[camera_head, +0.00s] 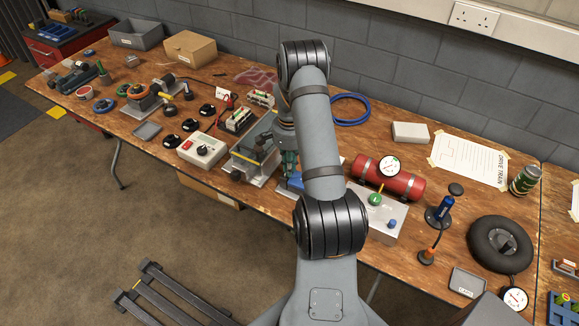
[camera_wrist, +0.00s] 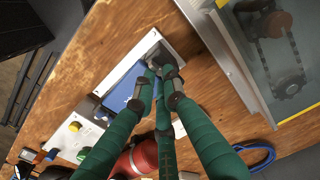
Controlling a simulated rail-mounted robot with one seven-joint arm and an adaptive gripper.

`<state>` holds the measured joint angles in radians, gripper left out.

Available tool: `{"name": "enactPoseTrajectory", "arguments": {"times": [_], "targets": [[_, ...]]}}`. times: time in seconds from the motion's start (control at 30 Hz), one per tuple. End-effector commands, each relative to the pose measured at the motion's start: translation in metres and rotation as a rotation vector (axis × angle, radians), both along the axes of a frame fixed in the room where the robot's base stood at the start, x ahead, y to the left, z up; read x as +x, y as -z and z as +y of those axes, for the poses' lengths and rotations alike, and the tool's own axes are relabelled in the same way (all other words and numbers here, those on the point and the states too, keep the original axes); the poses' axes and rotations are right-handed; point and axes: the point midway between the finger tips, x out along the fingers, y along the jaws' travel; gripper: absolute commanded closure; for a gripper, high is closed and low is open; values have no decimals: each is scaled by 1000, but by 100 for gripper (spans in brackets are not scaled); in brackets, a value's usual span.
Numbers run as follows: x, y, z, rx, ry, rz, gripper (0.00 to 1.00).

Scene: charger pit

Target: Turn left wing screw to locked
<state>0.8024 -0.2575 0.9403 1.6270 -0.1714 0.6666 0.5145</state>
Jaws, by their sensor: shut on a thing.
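My gripper (camera_wrist: 157,72) has green fingers with dark tip pads. In the wrist view the fingertips are drawn together at one end of a blue block (camera_wrist: 124,88) on a pale metal plate (camera_wrist: 101,77). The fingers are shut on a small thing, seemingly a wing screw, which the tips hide. I cannot see its wings or whether it is at locked. In the head view the blue block (camera_head: 294,181) shows partly beside my arm, and my gripper (camera_head: 290,160) is mostly hidden by the arm.
A grey-framed unit with chain and sprockets (camera_wrist: 280,60) stands close beside the fingers. A red cylinder with a gauge (camera_head: 405,184) and a metal box with knobs (camera_head: 378,216) stand to the right. Several tools crowd the wooden bench (camera_head: 325,133).

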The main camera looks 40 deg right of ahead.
Motion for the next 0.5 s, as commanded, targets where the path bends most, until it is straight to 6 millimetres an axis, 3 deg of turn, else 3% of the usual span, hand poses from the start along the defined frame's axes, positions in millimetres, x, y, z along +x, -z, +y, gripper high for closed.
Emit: {"name": "enactPoseTrajectory", "arguments": {"times": [0.5], "targets": [[0,1,0,-1,24,-1,100]]}}
